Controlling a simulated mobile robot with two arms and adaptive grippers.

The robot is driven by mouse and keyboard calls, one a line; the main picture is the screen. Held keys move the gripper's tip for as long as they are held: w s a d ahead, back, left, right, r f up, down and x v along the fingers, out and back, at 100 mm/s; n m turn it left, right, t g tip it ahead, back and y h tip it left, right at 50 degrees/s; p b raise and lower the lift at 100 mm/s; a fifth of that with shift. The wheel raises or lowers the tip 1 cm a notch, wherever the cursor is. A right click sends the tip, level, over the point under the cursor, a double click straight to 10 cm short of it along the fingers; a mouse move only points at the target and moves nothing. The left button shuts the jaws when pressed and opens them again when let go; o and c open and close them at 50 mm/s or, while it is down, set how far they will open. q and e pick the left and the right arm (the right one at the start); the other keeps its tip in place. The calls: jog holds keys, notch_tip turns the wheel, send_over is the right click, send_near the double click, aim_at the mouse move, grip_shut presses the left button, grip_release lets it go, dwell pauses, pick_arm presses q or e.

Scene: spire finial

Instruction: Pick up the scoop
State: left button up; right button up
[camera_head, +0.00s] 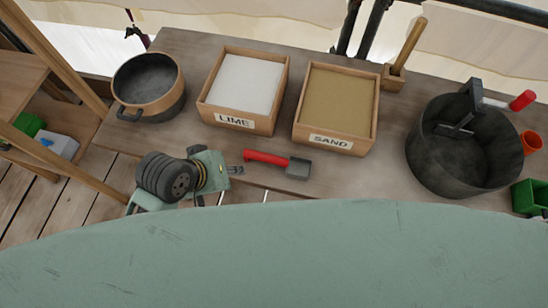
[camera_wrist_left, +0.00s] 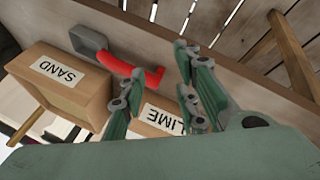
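The scoop (camera_head: 278,163) has a red handle and a grey metal head. It lies on the wooden table near the front edge, with its handle end pointing left toward my left gripper. My left gripper (camera_head: 236,170) is just left of the handle end. In the left wrist view, the fingers of my left gripper (camera_wrist_left: 160,66) are spread apart with nothing held. The scoop's red handle (camera_wrist_left: 138,68) shows there beyond the fingertips, its end near the gap between them. Whether the fingers touch it cannot be told. My right gripper is not in view.
A lime box (camera_head: 245,90) and a sand box (camera_head: 337,107) stand behind the scoop. A pot (camera_head: 150,85) is at the left. A large black bucket (camera_head: 465,150) stands at the right. The table between scoop and bucket is clear.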

aim_at(267, 157)
pick_arm(q)
jog(key=w+d+n+g, duration=0.1)
jog(key=w+d+n, duration=0.1)
jog(key=n, duration=0.2)
jog(key=w+d+r+n+g, duration=0.1)
jog(key=w+d+n, duration=0.1)
jog(key=n, duration=0.2)
jog(key=w+d+n+g+h, duration=0.1)
jog(key=w+d+n, duration=0.1)
jog(key=n, duration=0.1)
jog(key=shift+w+d+r+n, duration=0.15)
jog(key=shift+w+r+n, duration=0.05)
jog(key=shift+n, duration=0.5)
jog(key=x, duration=0.5)
jog(key=p+x, duration=0.1)
jog(key=x, duration=0.1)
jog(key=shift+s+d+f, duration=0.2)
jog(key=shift+s+f, duration=0.1)
jog(key=shift+f, duration=0.05)
jog(key=shift+c, duration=0.4)
grip_shut()
